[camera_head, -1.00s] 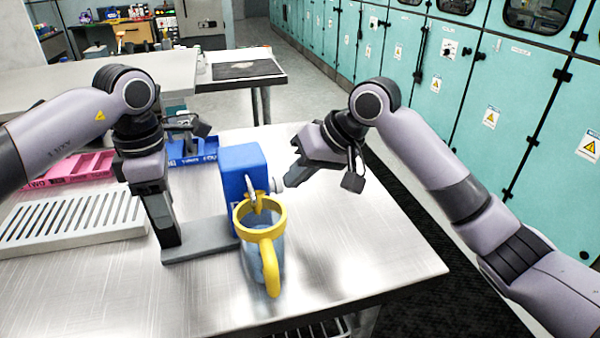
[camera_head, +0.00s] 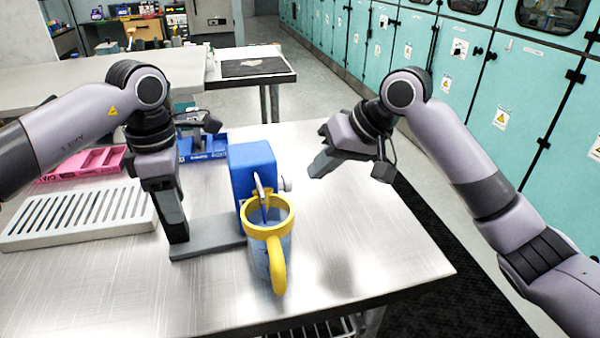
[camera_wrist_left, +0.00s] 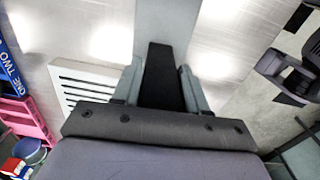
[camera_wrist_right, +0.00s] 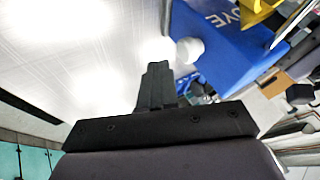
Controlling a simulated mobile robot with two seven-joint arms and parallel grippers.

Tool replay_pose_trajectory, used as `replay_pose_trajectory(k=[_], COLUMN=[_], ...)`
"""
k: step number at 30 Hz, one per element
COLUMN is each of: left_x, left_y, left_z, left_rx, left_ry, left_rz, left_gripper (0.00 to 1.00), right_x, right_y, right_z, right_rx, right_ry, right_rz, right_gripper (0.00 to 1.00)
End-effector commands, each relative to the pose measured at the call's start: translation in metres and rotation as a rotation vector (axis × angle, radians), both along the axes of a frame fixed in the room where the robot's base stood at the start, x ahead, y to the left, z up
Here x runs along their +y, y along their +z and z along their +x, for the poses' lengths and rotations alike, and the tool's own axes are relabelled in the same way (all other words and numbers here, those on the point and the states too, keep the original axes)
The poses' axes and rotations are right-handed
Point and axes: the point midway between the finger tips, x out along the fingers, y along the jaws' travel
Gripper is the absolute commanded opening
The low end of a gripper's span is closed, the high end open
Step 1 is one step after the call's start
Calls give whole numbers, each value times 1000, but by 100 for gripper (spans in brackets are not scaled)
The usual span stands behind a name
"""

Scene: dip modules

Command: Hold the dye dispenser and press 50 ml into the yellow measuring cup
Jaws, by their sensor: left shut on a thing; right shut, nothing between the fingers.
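The blue dye dispenser (camera_head: 253,165) stands on the table, with a white knob (camera_head: 285,185) on its right side. It also shows in the right wrist view (camera_wrist_right: 235,55), with part of its lettering. The yellow measuring cup (camera_head: 268,231), with a clear body and yellow rim and handle, stands upright in front, under the spout. A thin dark blue streak shows inside its rim; the liquid level is not readable. My left gripper (camera_head: 174,215) is shut on the dark upright handle of the dispenser's grey base (camera_head: 208,236). My right gripper (camera_head: 314,172) is shut and empty, apart from the knob.
A white slotted rack (camera_head: 80,218) lies left of my left gripper. A pink tray (camera_head: 90,162) and a blue tray (camera_head: 205,146) sit behind it. The table right of the cup is clear up to its edge. Teal cabinets (camera_head: 500,110) line the right side.

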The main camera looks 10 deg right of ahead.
Motion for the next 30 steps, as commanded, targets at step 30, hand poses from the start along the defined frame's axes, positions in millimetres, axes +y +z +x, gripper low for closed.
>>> replay_pose_trajectory(k=[30], left_x=[4], left_y=[0], left_z=[1], left_rx=[1], left_ry=[8], left_rz=[8], left_gripper=[16], right_x=[-42], right_y=[66], right_z=[-28], right_rx=[-2], right_ry=[-5], right_rz=[-2], right_gripper=[0])
